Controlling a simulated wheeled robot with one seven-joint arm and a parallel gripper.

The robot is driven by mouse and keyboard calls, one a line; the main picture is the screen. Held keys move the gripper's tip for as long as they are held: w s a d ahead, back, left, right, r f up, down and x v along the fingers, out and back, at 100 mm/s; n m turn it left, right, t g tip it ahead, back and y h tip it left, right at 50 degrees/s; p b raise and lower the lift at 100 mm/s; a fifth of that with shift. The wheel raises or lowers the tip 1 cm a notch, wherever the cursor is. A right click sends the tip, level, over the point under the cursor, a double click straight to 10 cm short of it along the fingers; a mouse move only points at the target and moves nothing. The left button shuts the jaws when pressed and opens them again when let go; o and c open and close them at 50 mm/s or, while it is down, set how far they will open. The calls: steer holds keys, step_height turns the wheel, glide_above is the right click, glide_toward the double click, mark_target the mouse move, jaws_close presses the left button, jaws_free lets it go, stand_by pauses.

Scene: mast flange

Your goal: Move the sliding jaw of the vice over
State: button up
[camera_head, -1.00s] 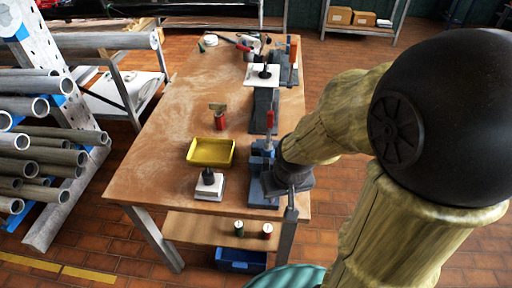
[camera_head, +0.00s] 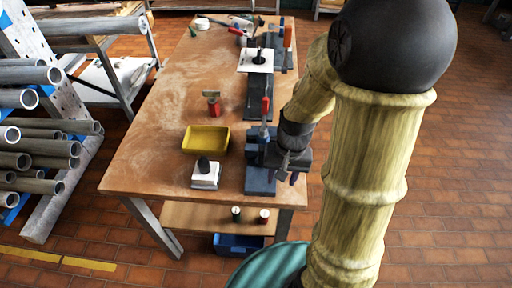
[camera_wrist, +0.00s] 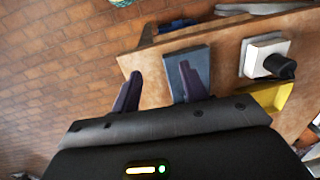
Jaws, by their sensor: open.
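My gripper (camera_head: 290,172) is just right of the vice, at the bench's right edge; my wrist hides some of that side. In the wrist view my gripper (camera_wrist: 160,90) has two dark fingers spread apart with nothing between them. A flat blue-grey surface, seemingly the vice (camera_wrist: 190,56), lies beyond the right finger.
On the bench (camera_head: 150,150) are a yellow tray (camera_head: 205,139), a white block with a black knob (camera_head: 206,174), a red-based stand (camera_head: 214,104) and a white plate (camera_head: 256,61). The bench's left half is mostly clear. Pipe racks (camera_head: 40,140) stand at left; open floor lies right.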

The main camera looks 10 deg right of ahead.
steer(key=w+d+f+m+t+y+p, duration=0.2)
steer(key=w+d+m+t+y, duration=0.1)
steer(key=d+m+y, duration=0.3)
steer(key=w+d+f+m+t+y+p, duration=0.1)
steer(key=w+d+m+y, duration=0.4)
steer(key=m+y, duration=0.5)
steer(key=shift+d+f+m+t+p, duration=0.35)
steer(key=shift+d+m+t+p, duration=0.25)
steer(key=shift+d+m+t, duration=0.35)
steer(key=shift+w, duration=0.1)
steer(key=p, duration=0.5)
glide_above(256, 163)
steer(key=shift+w, duration=0.1)
jaws_close()
